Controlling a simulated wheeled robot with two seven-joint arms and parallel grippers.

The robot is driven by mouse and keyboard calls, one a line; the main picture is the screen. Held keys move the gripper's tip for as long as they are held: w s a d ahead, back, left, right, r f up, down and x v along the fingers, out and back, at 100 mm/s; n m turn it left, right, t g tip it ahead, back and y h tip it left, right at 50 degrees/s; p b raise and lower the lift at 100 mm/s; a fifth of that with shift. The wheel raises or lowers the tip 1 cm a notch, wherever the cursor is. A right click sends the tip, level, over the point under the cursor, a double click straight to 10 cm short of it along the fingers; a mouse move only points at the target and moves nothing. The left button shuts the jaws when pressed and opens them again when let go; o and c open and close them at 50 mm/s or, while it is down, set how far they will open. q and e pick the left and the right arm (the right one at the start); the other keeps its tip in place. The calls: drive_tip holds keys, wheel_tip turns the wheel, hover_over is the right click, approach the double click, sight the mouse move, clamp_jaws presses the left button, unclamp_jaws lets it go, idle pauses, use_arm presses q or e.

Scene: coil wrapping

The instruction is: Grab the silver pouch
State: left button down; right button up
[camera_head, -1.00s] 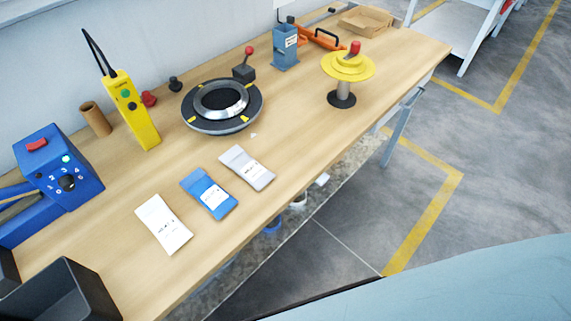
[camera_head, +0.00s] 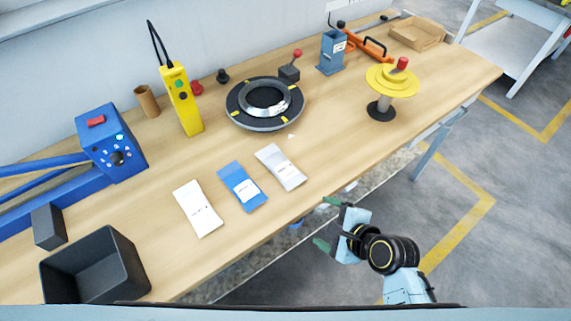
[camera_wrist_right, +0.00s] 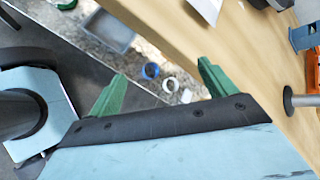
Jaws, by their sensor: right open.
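The silver pouch (camera_head: 281,167) lies flat on the wooden bench, the rightmost of a row of three pouches. The blue pouch (camera_head: 242,186) lies to its left and the white pouch (camera_head: 198,208) further left. My right gripper (camera_head: 322,221) is open and empty, with green fingertips, off the bench's front edge, to the lower right of the silver pouch and apart from it. In the right wrist view its open fingers (camera_wrist_right: 161,86) point toward the bench edge. A pale pouch corner (camera_wrist_right: 207,8) shows at the top there; I cannot tell which pouch. My left gripper is not in view.
A black bin (camera_head: 96,266) stands at the bench's left front. A round coil fixture (camera_head: 240,117) sits behind the pouches, and a yellow spool stand (camera_head: 382,109) stands to the right. The bench between pouches and spool is clear.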

drive_tip(key=w+a+r+m+t, duration=0.1)
drive_tip(key=r+m, duration=0.1)
drive_tip(key=m, duration=0.1)
drive_tip(key=w+a+r+m+t+y, duration=0.1)
drive_tip(key=w+r+m, duration=0.1)
drive_tip(key=m, duration=0.1)
drive_tip(key=w+a+r+m+t+y, duration=0.1)
drive_tip(key=w+r+m, duration=0.1)
drive_tip(key=m, duration=0.2)
drive_tip(key=shift+w+a+r, duration=0.2)
drive_tip(key=shift+a+r, duration=0.05)
drive_tip(key=shift+r, duration=0.1)
drive_tip(key=b, duration=0.1)
approach(282, 165)
drive_tip(key=x, duration=0.4)
drive_tip(key=shift+w+a+f, duration=0.1)
drive_tip(key=shift+a+f, duration=0.05)
drive_tip(key=shift+f, duration=0.1)
drive_tip(key=shift+b+x, duration=0.8)
drive_tip(key=shift+x, duration=1.8)
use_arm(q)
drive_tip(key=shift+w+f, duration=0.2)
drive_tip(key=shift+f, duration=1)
use_arm(e)
drive_tip(key=shift+c, duration=0.3)
drive_tip(key=c, duration=1)
drive_tip(key=shift+r, duration=0.15)
